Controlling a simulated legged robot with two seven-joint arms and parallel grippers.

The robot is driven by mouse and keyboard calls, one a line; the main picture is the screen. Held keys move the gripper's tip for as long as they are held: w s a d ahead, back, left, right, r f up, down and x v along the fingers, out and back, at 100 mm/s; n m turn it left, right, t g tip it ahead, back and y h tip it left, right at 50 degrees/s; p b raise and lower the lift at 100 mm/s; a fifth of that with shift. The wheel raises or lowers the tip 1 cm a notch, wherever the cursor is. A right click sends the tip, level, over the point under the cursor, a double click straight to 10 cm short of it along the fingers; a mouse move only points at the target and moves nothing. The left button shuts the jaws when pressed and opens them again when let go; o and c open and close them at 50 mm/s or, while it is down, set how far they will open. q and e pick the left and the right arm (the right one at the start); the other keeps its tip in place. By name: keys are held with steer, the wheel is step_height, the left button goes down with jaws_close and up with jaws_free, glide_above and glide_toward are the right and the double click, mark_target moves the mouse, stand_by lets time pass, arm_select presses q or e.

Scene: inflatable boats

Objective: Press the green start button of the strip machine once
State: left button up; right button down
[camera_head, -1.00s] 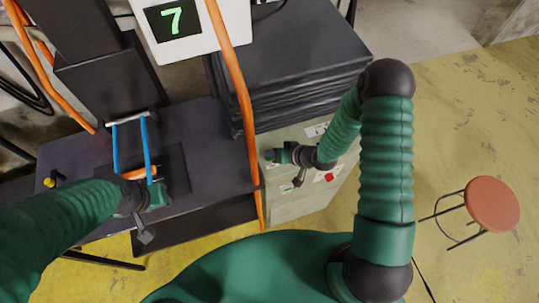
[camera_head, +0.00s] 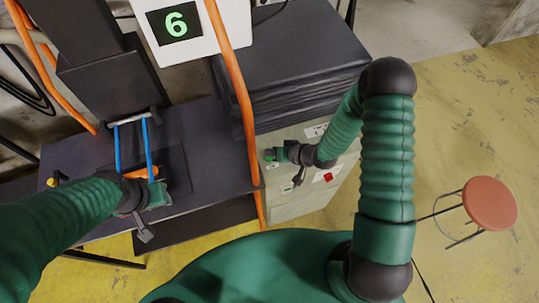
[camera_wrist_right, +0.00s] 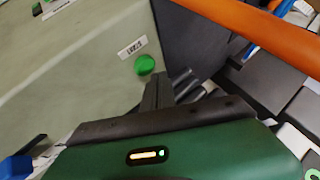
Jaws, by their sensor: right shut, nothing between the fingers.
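The green start button (camera_wrist_right: 145,64) shows in the right wrist view on a pale cabinet face, below a small white label. A small bright green spot, which looks like this button (camera_head: 269,154), shows in the head view. My right gripper (camera_head: 281,153) is shut and empty close beside it. In the right wrist view its dark fingers (camera_wrist_right: 162,90) point at the panel just below and right of the button; I cannot tell whether they touch. My left gripper (camera_head: 155,193) is at the dark bench, near an orange piece (camera_head: 141,172); its jaws are unclear.
The pale cabinet (camera_head: 290,205) also carries a red button (camera_head: 328,177). An orange post (camera_head: 240,95) stands left of my right gripper. A white display (camera_head: 195,45) reads 6. Dark stacked sheets (camera_head: 300,60) lie behind. A red stool (camera_head: 489,203) stands on open floor at right.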

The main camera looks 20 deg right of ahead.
steer(key=shift+r+p, duration=2.25)
steer(key=shift+r, duration=0.4)
steer(key=shift+f, duration=0.1)
